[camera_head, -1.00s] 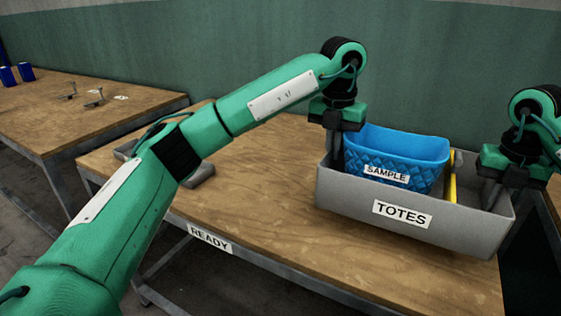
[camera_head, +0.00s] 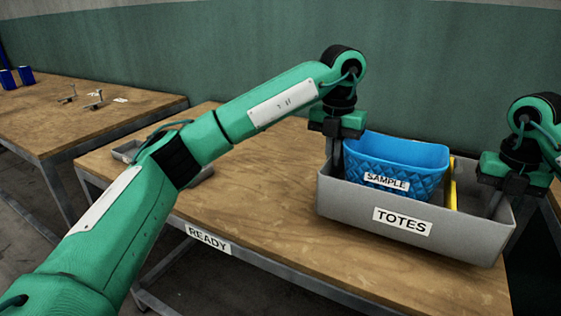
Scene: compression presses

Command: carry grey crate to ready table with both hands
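The grey crate (camera_head: 350,200), labelled TOTES, is at the right end of the ready table (camera_head: 250,200), which bears a READY label on its front edge. I cannot tell whether the crate's base touches the tabletop. A blue SAMPLE basket (camera_head: 412,155) and a yellow item (camera_head: 453,186) are inside it. My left gripper (camera_head: 337,165) points down at the crate's left end wall, fingers at the rim. My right gripper (camera_head: 496,205) points down at the right end wall. Both look closed on the walls, though the fingertips are partly hidden.
A grey tray (camera_head: 130,152) lies on the left part of the ready table, partly behind my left arm. Another table (camera_head: 70,120) at the far left holds blue cups (camera_head: 17,78) and small metal parts (camera_head: 93,99). The middle of the ready table is clear.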

